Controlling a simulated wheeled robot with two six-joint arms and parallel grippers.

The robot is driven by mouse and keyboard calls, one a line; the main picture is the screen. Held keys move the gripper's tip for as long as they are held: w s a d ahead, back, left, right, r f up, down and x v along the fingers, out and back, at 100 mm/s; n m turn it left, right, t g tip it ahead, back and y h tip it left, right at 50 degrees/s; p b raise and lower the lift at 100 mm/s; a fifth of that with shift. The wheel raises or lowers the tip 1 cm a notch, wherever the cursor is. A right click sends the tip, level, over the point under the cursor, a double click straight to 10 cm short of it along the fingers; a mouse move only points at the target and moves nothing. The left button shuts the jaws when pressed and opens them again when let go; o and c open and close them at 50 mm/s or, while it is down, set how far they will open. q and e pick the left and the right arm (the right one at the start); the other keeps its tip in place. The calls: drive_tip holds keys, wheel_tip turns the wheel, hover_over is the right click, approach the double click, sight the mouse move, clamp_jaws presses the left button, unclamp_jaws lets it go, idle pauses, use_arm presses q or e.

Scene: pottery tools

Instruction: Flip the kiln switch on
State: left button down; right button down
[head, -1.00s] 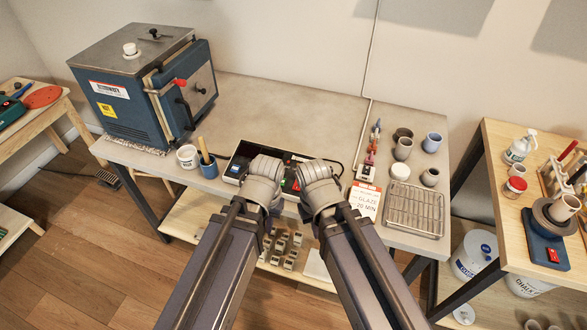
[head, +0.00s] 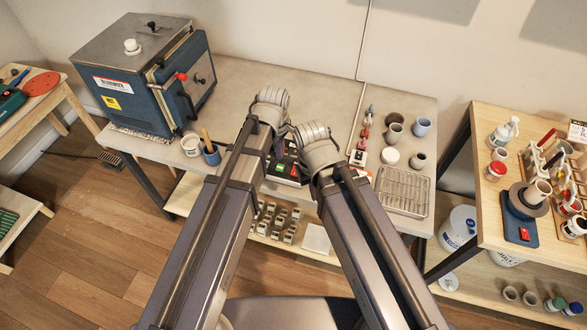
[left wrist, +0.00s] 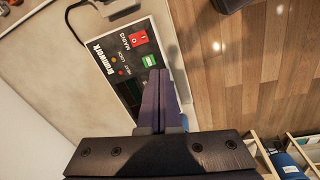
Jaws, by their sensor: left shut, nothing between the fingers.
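The blue kiln (head: 150,105) stands at the back left of the grey table. A black control box (head: 270,186) lies at the table's front edge, partly hidden by my arms in the head view. In the left wrist view the box (left wrist: 112,50) shows a red switch (left wrist: 137,39) by the word MAINS and a green switch (left wrist: 149,60). My left gripper (left wrist: 161,80) is shut and empty, its fingertips over the box's edge near the green switch. I cannot tell whether they touch. My right gripper is hidden behind its arm in the head view.
A white cup (head: 191,146) and a blue cup (head: 211,156) with a tool stand left of the box. A wire rack (head: 403,192) and several small pots lie to the right. The table's middle back is clear.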

sight(294, 174)
use_arm(q)
drive_tip(key=shift+w+d+n, duration=0.3)
drive_tip(key=shift+d+n, duration=0.35)
drive_tip(key=shift+d, duration=0.25)
drive_tip(key=shift+w+d+n, duration=0.3)
drive_tip(key=shift+d+n, duration=0.35)
drive_tip(key=shift+d, duration=0.2)
drive_tip(key=shift+f, duration=0.1)
drive_tip(key=f+b, duration=0.4)
drive_tip(key=w+f+b, duration=0.1)
drive_tip(key=f+b, duration=0.8)
drive_tip(key=b, duration=0.1)
drive_tip(key=shift+w+d+f, duration=0.25)
drive_tip(key=shift+w+f, duration=0.1)
drive_tip(key=shift+f, duration=0.25)
drive_tip(key=shift+s+r, duration=0.1)
drive_tip(key=shift+r, duration=0.05)
